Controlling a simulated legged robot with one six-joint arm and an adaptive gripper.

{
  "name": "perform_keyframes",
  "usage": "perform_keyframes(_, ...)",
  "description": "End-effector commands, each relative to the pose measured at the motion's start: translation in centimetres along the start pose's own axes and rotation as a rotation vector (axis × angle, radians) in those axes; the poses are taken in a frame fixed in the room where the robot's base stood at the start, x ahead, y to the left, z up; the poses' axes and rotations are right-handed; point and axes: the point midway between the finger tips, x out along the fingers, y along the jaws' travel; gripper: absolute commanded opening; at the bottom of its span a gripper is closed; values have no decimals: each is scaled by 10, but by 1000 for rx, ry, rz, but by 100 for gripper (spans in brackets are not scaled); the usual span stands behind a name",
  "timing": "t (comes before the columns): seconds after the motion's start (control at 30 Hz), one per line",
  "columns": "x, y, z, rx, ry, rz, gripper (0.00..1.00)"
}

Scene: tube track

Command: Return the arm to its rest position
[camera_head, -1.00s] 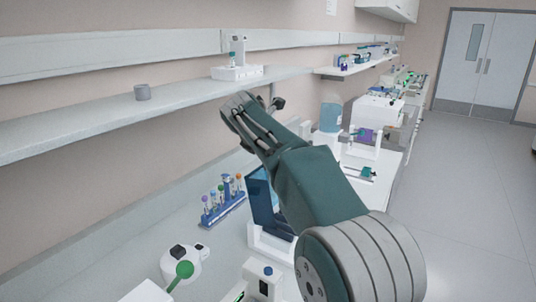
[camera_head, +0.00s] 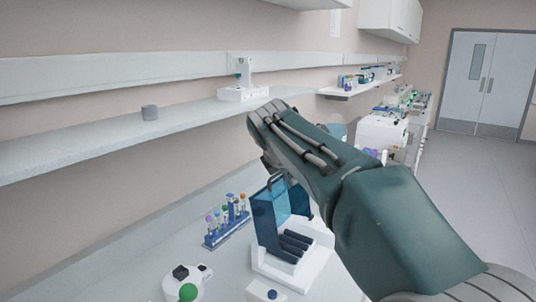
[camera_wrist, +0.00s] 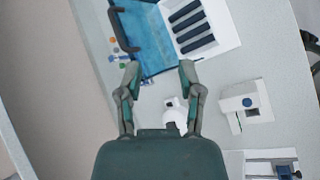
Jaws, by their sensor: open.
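My gripper shows in the wrist view (camera_wrist: 160,80), with its two fingers spread apart and nothing between them. Below the gap, the bench and part of a blue-lidded device (camera_wrist: 150,40) are seen. In the head view my arm (camera_head: 385,225) reaches from the lower right up over the bench toward the wall shelf. The fingertips are hard to make out there. The open device with a blue transparent lid (camera_head: 268,218) and dark slots stands on the bench below my gripper.
A blue rack of tubes with coloured caps (camera_head: 228,222) stands left of the device. A small white device with a green knob (camera_head: 188,291) is at the front. Floor (camera_head: 470,175) is clear at right.

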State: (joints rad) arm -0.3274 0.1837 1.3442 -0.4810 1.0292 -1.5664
Motion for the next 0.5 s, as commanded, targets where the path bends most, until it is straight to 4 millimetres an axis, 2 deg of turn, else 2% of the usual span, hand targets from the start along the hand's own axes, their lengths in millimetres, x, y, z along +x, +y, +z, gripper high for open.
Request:
perform_keyframes(0.03,-7,-17,6,83,10,-11,48)
perform_keyframes(0.2,-25,-69,13,379,48,-49,48)
perform_keyframes(0.5,-51,-167,8,910,90,-133,48)
